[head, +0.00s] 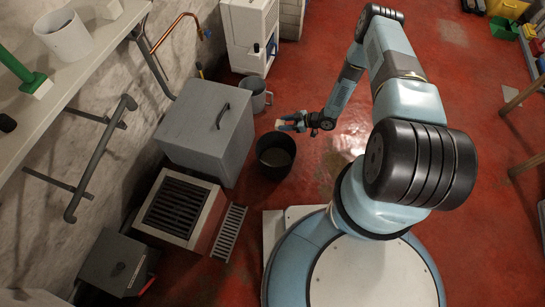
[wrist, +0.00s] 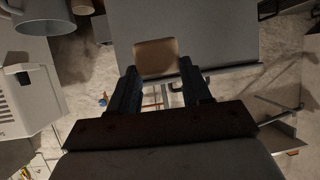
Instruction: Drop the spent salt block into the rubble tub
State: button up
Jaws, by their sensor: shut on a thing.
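The salt block (head: 284,117) is a small pale tan block held at the tip of my gripper (head: 288,123). In the wrist view the block (wrist: 157,56) sits between the two dark fingers, which are shut on it, and its far part sticks out past their tips. The black round tub (head: 264,170), which looks like the rubble tub, stands on the red floor just below the gripper in the head view. The gripper appears above the tub's far rim; the exact height is unclear. The tub cannot be made out in the wrist view.
A large grey box with a handle (head: 200,125) stands left of the tub. A grey mug-shaped bucket (head: 256,98) is behind it. A grated floor unit (head: 178,207) and a slotted strip (head: 229,232) lie nearer me. The floor right of the tub is clear.

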jog(key=s+f+n+g, duration=0.1)
jog(key=s+f, duration=0.2)
jog(key=f, duration=0.6)
jog(key=shift+a, duration=0.2)
jog(key=shift+f, duration=0.1)
jog(key=o, duration=1.2)
jog(key=v, duration=1.3)
jog(key=shift+s+d, duration=0.1)
jog(key=shift+d, duration=0.35)
